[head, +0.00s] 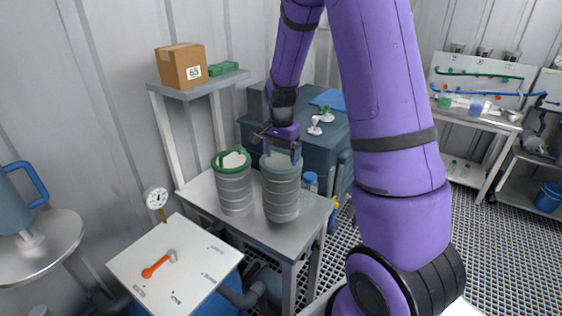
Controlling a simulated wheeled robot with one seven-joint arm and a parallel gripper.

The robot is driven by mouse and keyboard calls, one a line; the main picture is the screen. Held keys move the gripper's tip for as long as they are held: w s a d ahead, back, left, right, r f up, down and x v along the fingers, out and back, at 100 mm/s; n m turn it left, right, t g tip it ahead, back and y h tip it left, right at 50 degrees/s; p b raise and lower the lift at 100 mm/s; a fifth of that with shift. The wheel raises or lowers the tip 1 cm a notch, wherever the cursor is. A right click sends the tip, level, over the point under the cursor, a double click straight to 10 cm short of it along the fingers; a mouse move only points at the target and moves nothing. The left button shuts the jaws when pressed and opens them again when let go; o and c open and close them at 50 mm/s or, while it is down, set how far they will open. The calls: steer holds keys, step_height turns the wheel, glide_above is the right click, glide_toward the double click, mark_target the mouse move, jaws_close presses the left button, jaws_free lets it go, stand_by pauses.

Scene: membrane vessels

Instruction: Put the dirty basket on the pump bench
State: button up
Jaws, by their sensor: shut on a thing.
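My gripper (280,143) points down at the top of a tall grey ribbed cylinder with a pale blue-grey rim (282,192). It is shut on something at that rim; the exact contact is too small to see. The cylinder is upright at the right part of a grey table (258,232). A similar grey cylinder with a green rim (235,190) and something whitish inside stands close on its left. I cannot tell from looks which is the dirty basket. A low white-topped bench (180,272) with blue sides, possibly the pump bench, stands in front at left.
A cardboard box (181,66) and a green item (223,68) sit on a raised shelf behind. A blue-grey cabinet (257,105) stands behind the table. Grating floor is open at right.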

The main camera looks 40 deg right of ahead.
mark_target(281, 161)
steer(key=shift+f, duration=1.8)
steer(key=o, duration=1.4)
steer(key=shift+c, duration=0.2)
